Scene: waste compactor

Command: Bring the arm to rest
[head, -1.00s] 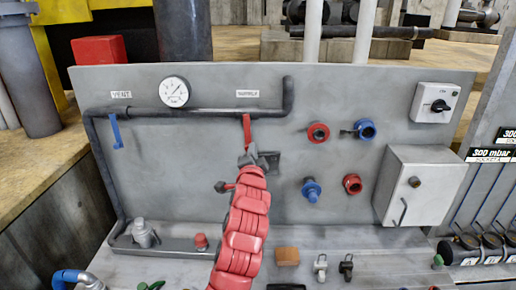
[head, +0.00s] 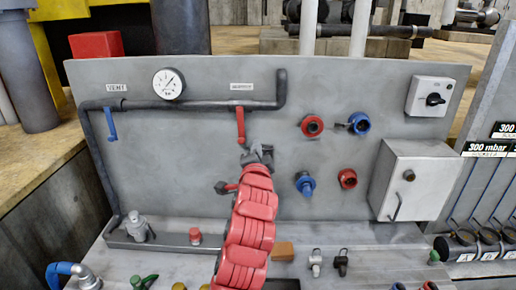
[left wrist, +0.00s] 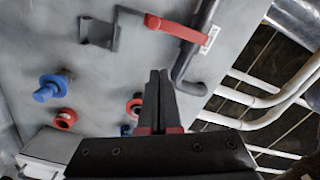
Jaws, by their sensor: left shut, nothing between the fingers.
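My left arm, with red padded links, reaches up from the bottom of the head view. Its gripper (head: 259,153) is in front of the grey panel (head: 330,95), just below and right of the hanging red supply handle (head: 241,126). In the left wrist view the two dark fingers (left wrist: 157,98) are together with nothing between them. The red handle (left wrist: 180,30) shows beyond the fingertips, apart from them, beside a grey bracket (left wrist: 115,34). My right gripper is not in view.
A blue vent handle (head: 110,123) and a gauge (head: 168,83) are on the panel's left. Red and blue couplings (head: 312,126) and a grey box (head: 415,180) are on the right. Small fittings and an orange-brown block (head: 283,251) lie on the bench below.

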